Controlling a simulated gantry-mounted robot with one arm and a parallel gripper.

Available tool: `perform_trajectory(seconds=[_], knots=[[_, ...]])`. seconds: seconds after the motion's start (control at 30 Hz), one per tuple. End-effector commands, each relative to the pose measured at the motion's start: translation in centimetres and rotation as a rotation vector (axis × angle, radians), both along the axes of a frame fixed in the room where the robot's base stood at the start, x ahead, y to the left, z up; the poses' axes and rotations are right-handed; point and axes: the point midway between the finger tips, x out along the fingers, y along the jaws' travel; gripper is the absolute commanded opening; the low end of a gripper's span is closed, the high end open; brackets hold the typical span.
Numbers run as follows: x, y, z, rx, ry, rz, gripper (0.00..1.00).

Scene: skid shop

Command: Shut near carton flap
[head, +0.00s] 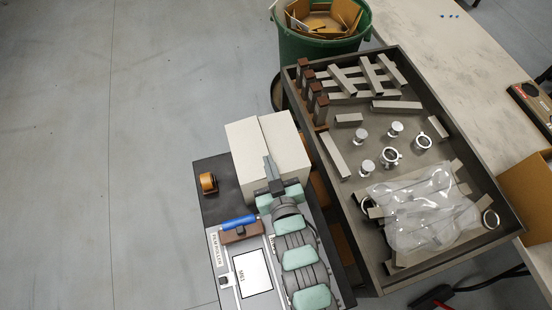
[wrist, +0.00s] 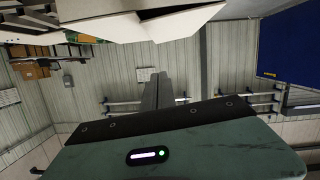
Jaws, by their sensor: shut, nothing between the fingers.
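The white carton (head: 243,146) stands just beyond my gripper (head: 268,162) in the head view. Its top shows as two pale panels meeting along a seam, and the right panel (head: 284,141) lies slightly differently from the left. The carton's white flaps (wrist: 140,22) also show at the top of the wrist view, with angled edges and a narrow dark gap between them. My gripper (wrist: 160,78) is shut and empty, its fingers together. It overlaps the carton's near edge in the head view; I cannot tell whether it touches.
A dark tray (head: 340,208) with metal bars, round fittings and clear bags lies right of the carton. A green bin (head: 312,46) stands behind. An orange tape roll (head: 208,183) sits on the dark surface at left. The floor farther left is clear.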

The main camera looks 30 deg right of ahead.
Motion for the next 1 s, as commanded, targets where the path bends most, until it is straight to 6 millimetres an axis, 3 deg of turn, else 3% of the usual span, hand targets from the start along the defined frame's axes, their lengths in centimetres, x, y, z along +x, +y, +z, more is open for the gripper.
perform_trajectory(seconds=[0.37,0.77,1.0], knots=[[3.1,-0.2,-0.9,0.004,-0.007,0.008,0.0],[10.1,-1.9,-2.0,0.008,-0.002,0.007,0.0],[9.7,-2.2,-5.5,0.009,0.004,0.006,0.0]])
